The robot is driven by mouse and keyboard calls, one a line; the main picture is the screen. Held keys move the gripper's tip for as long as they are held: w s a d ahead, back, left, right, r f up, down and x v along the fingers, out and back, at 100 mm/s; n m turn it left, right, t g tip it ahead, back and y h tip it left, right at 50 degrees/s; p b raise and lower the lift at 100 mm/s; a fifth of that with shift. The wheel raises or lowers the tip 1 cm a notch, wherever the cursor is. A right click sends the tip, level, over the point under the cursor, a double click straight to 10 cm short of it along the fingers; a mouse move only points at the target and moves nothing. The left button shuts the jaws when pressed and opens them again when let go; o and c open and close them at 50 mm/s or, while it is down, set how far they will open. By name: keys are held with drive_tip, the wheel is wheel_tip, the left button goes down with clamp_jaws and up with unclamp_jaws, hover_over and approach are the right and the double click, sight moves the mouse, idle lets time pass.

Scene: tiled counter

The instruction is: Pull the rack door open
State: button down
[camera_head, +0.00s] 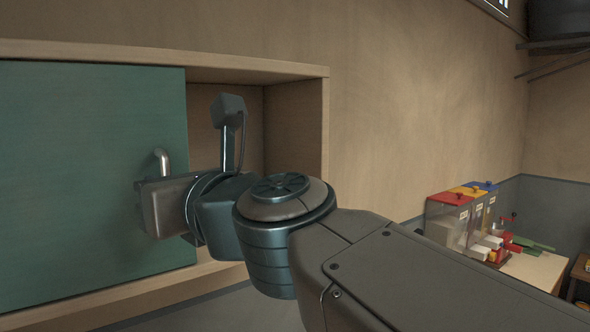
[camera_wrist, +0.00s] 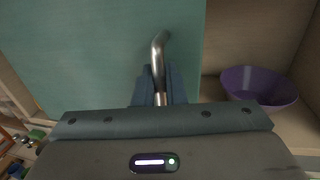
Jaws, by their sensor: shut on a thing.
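The rack door (camera_head: 80,170) is a flat green panel at the left of the head view. It covers the left part of a wooden rack (camera_head: 290,75), and the right part of the rack is uncovered. A curved metal handle (camera_head: 163,160) stands on the door near its right edge. It also shows in the wrist view (camera_wrist: 158,55). My gripper (camera_wrist: 160,95) is shut on the handle's lower part, its fingers on either side of the bar. In the head view, my wrist hides the handle's lower end.
A purple bowl (camera_wrist: 258,86) sits inside the uncovered part of the rack, right of the door edge. Dispensers with red, yellow and blue lids (camera_head: 462,210) stand on a table (camera_head: 535,268) at the right. Bare wall lies between.

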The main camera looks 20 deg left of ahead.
drive_tip(key=shift+s+a, duration=0.45)
drive_tip(key=shift+s, duration=0.3)
drive_tip(key=c, duration=1.8)
unclamp_jaws()
drive_tip(key=shift+c, duration=0.2)
drive_tip(key=shift+d, duration=0.1)
drive_tip(key=p+v, duration=0.2)
drive_tip(key=v, duration=1.1)
drive_tip(key=shift+d, duration=0.35)
